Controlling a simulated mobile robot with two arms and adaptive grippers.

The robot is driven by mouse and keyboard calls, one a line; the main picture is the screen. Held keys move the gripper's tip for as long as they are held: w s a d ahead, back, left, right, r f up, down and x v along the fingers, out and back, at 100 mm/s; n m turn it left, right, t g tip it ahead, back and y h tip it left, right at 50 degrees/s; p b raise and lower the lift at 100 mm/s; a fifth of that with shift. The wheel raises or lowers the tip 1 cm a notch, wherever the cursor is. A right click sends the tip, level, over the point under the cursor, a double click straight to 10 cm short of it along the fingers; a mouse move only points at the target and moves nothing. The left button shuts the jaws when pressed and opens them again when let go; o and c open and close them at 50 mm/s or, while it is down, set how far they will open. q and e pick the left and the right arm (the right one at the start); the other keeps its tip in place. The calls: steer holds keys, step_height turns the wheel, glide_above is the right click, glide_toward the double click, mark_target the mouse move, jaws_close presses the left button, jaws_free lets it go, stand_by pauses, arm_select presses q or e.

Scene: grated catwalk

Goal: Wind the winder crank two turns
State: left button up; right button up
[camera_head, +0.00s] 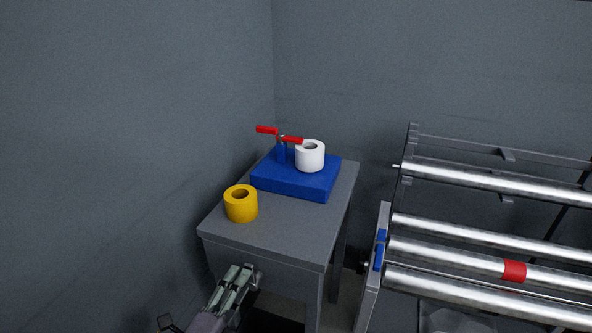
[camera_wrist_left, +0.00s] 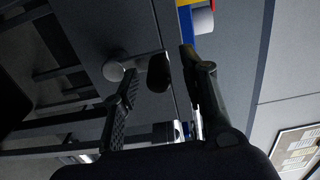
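The winder sits on the far part of a grey table (camera_head: 272,239). It has a blue base (camera_head: 292,181) with a blue post. A red crank (camera_head: 267,130) is at the top of the post, one red arm pointing left and one right. A white roll (camera_head: 310,157) stands on the base beside the crank. In the left wrist view, the white roll (camera_wrist_left: 203,20) shows at the top edge. My left gripper (camera_head: 246,273) is low in front of the table, well away from the crank. Its fingertips (camera_wrist_left: 175,66) are apart with nothing between them. My right gripper is not in view.
A yellow roll (camera_head: 241,204) stands on the table's near left part. A rack of metal rollers (camera_head: 490,262) with a red band (camera_head: 514,271) is to the right of the table. A grey wall (camera_head: 130,130) is close on the left. The table's near right top is clear.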

arm_select(q)
steer(key=shift+s, duration=0.1)
steer(key=b+v, duration=0.1)
steer(key=v, duration=0.7)
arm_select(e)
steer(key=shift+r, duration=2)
arm_select(q)
steer(key=shift+a, duration=0.1)
